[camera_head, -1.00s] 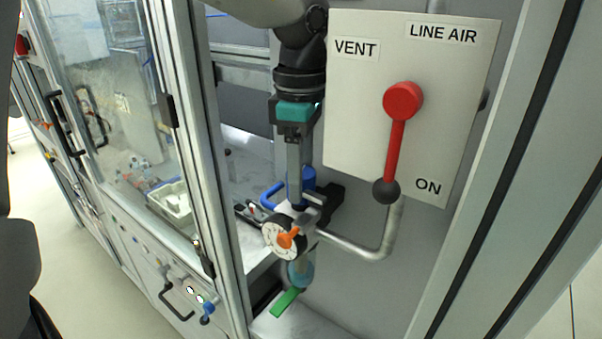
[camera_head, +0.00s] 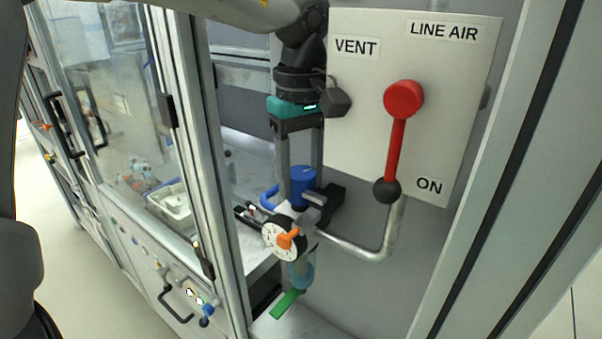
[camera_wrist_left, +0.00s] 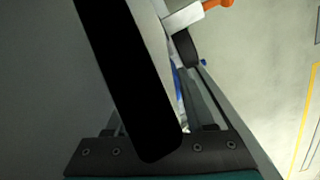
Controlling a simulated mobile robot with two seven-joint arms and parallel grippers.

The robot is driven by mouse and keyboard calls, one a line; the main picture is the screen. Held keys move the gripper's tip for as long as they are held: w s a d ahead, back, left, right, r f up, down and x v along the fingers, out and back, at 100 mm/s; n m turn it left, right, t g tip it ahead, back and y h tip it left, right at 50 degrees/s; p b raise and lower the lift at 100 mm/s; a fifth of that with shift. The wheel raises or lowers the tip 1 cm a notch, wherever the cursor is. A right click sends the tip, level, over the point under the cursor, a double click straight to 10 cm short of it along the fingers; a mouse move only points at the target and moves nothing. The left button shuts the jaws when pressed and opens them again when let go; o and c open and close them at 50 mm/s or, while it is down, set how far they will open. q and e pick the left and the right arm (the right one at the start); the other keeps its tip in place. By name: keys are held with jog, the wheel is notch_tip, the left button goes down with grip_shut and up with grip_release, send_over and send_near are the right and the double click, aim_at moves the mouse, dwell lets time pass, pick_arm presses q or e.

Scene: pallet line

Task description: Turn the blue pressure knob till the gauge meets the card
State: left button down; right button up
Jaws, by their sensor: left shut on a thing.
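The blue knob (camera_head: 303,180) stands upright on top of the regulator in the head view. My left gripper (camera_head: 302,183) reaches down from above with a finger on each side of the knob and is shut on it. In the left wrist view only a thin blue sliver of it (camera_wrist_left: 177,80) shows. The round gauge (camera_head: 283,241) has a white dial, a black rim and an orange part at its middle. The dial marks are too small to read, and I cannot make out a card. My right gripper is not in view.
A bent metal pipe (camera_head: 375,250) runs right of the regulator. A blue bowl (camera_head: 301,274) and green handle (camera_head: 287,303) sit below. A framed cabinet door (camera_head: 125,120) stands left.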

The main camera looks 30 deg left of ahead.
aim_at(301, 172)
pick_arm(q)
jog(key=shift+m, duration=1.2)
jog(key=shift+c, duration=1.3)
grip_release()
notch_tip(301, 172, up, 15)
jog(key=p, duration=0.1)
jog(key=shift+r+p, duration=0.15)
jog(key=shift+p, duration=0.2)
